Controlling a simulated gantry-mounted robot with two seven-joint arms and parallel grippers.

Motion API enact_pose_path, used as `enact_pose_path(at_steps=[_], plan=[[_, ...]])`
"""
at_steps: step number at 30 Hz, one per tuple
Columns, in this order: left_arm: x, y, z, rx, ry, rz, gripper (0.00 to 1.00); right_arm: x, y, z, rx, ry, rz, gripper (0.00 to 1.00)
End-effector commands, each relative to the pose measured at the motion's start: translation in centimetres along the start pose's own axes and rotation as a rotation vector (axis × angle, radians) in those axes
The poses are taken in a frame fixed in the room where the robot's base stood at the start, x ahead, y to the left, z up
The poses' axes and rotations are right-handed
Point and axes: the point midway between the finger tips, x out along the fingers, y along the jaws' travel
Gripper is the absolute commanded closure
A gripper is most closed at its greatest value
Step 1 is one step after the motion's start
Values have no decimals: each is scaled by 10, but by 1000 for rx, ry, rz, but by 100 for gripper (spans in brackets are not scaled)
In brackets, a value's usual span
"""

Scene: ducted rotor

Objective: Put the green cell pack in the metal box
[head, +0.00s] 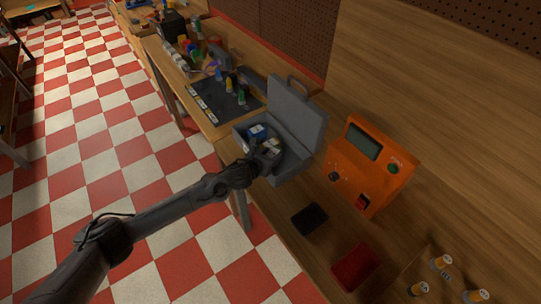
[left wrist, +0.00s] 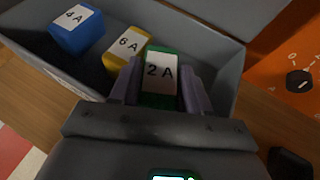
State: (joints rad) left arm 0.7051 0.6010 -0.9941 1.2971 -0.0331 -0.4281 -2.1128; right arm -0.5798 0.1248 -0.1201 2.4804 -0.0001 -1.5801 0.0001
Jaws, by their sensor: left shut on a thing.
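The green cell pack (left wrist: 160,85), labelled 2A, is between the fingers of my left gripper (left wrist: 157,88), which is shut on it. In the left wrist view the pack is over or inside the open grey metal box (left wrist: 225,75); I cannot tell whether it touches the floor of the box. A blue pack (left wrist: 78,30) labelled 4A and a yellow pack (left wrist: 127,45) labelled 6A are in the box. In the head view my left gripper (head: 262,160) reaches over the front edge of the metal box (head: 296,165), whose lid (head: 295,113) stands open. My right gripper is not in view.
An orange device (head: 370,165) with a screen and knobs stands right of the box. A black tray (head: 309,218) and a red tray (head: 356,267) lie nearer. Several cylindrical cells (head: 441,262) stand at lower right. A dark mat (head: 222,100) with small items lies behind the box.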

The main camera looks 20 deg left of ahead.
Motion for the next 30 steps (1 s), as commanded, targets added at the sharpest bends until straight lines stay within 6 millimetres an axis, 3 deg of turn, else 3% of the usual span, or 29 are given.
enact_pose_path(at_steps=[7, 8, 12, 23, 30], plan=[[2, 0, -3, 0, 0, 0, 92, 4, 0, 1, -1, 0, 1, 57], [2, 0, -5, 0, 2, 1, 50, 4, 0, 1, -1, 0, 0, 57], [2, 1, -6, 0, 4, 2, 29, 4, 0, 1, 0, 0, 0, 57], [2, 4, -8, 1, 8, 7, 28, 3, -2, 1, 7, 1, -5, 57], [-5, 4, 6, 0, 8, 7, 28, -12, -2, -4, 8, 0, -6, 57]])
